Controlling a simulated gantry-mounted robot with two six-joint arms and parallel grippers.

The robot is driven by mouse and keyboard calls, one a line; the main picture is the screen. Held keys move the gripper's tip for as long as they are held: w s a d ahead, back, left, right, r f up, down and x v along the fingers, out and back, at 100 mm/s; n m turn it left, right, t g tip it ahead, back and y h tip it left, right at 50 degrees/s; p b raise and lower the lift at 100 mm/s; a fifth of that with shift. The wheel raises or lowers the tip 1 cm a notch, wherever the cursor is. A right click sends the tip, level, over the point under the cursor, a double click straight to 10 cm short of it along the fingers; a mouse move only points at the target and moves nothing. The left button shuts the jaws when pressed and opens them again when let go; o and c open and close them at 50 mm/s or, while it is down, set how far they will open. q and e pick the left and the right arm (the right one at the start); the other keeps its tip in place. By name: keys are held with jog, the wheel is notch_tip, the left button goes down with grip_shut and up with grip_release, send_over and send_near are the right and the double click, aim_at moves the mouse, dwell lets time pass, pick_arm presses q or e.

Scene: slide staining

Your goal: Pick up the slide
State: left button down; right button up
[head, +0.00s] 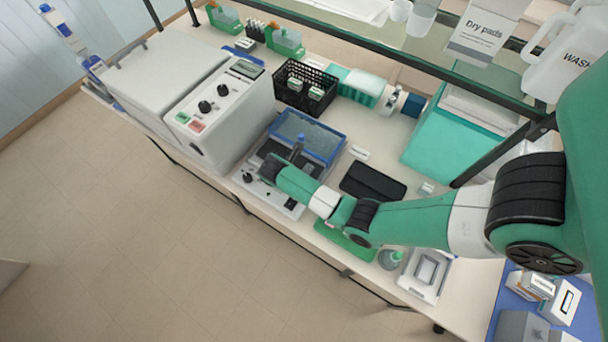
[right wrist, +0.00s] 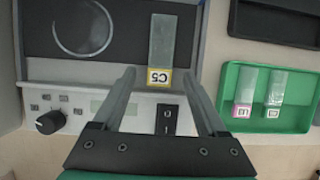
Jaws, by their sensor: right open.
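The slide (right wrist: 161,40) is clear with a yellow-edged label reading C5, upside down in the right wrist view. It lies on a grey device (right wrist: 100,69), its clear end over the dark plate and its label end at the front edge of that plate. My right gripper (right wrist: 160,78) is open, its fingertips on either side of the label end with gaps on both sides. My left gripper is not in view.
A green tray (right wrist: 300,126) with two slides, labelled pink and green, lies right of the device. A dark tray (right wrist: 283,39) lies behind it. In the head view a blue-rimmed tray (head: 335,153) and a black basket (head: 290,99) stand behind the gripper; a large white machine (head: 238,123) stands left.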

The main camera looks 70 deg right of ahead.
grip_shut()
jog(key=shift+r, duration=0.1)
dwell(0.3)
